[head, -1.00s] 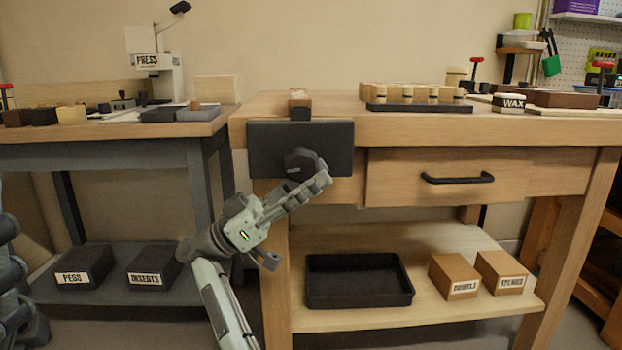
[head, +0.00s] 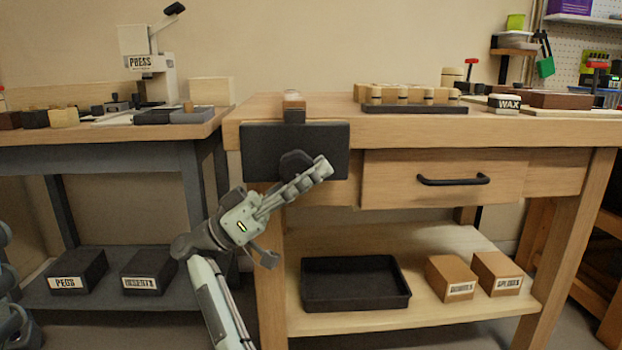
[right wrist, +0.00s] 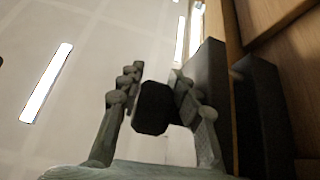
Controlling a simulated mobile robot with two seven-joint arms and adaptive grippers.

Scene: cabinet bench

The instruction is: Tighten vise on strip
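The vise (head: 325,140) is a dark plate on the front left of the wooden bench, with a dark knob (head: 295,161) on its face. A small wooden strip (head: 293,97) stands upright at the bench's top edge above a dark jaw (head: 294,116). My right gripper (head: 322,168) is at the knob, its fingers covering the knob's lower right in the head view. In the right wrist view the knob (right wrist: 153,108) sits between the two fingers; a narrow gap shows at the left finger, and contact on the right is unclear. My left gripper is out of view.
A drawer with a black handle (head: 453,180) is right of the vise. Below is a shelf with a black tray (head: 305,300) and two brown boxes. A grey side bench (head: 100,157) with a press (head: 150,70) stands at the left.

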